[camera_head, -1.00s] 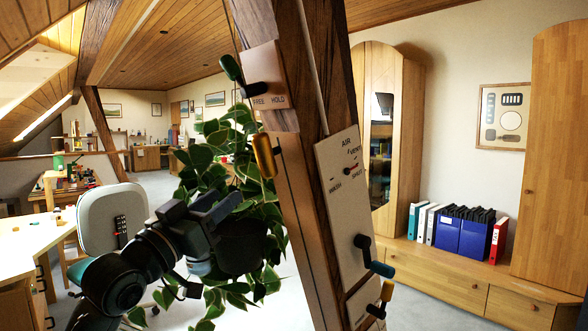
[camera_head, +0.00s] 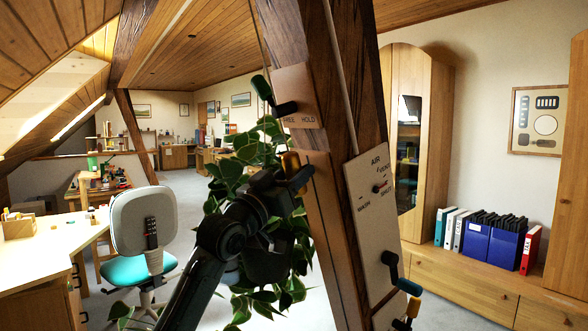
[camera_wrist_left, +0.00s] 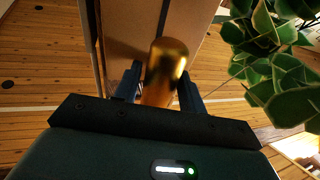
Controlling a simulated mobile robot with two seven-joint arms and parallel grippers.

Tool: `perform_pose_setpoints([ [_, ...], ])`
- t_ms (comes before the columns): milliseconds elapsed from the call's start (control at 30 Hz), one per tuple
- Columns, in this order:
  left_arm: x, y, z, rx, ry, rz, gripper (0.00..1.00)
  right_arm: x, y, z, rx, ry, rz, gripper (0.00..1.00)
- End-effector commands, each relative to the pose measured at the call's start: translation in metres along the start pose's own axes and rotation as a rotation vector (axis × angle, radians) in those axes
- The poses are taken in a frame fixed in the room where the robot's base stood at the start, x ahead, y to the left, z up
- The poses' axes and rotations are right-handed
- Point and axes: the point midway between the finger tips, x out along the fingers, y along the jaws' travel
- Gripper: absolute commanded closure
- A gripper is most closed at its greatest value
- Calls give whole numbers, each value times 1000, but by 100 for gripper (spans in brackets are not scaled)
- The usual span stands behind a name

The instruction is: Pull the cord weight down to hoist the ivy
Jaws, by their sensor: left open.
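The brass cord weight (camera_head: 292,163) hangs in front of the dark timber brace (camera_head: 345,215), just below the FREE/HOLD plate (camera_head: 294,97). My left gripper (camera_head: 287,182) is at the weight and partly hides it in the head view. In the left wrist view the weight (camera_wrist_left: 165,68) stands between the two open fingers of the gripper (camera_wrist_left: 160,90). I cannot tell whether either finger touches it. The ivy (camera_head: 262,150) hangs behind my left arm, its pot mostly hidden. My right gripper is not in view.
A chair (camera_head: 143,222) and desk (camera_head: 40,245) stand at left, a low cabinet (camera_head: 470,280) with binders at right.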

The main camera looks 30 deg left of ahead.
Motion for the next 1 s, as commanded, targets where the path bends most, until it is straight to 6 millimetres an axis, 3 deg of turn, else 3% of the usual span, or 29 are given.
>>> perform_pose_setpoints([
  [300, 3, 0, 0, 1, 1, 0, 59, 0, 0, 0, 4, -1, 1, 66],
  [800, 3, 0, 0, 1, 0, 0, 99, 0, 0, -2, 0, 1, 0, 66],
  [1000, 3, 0, 1, 1, 0, 0, 100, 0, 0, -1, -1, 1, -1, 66],
])
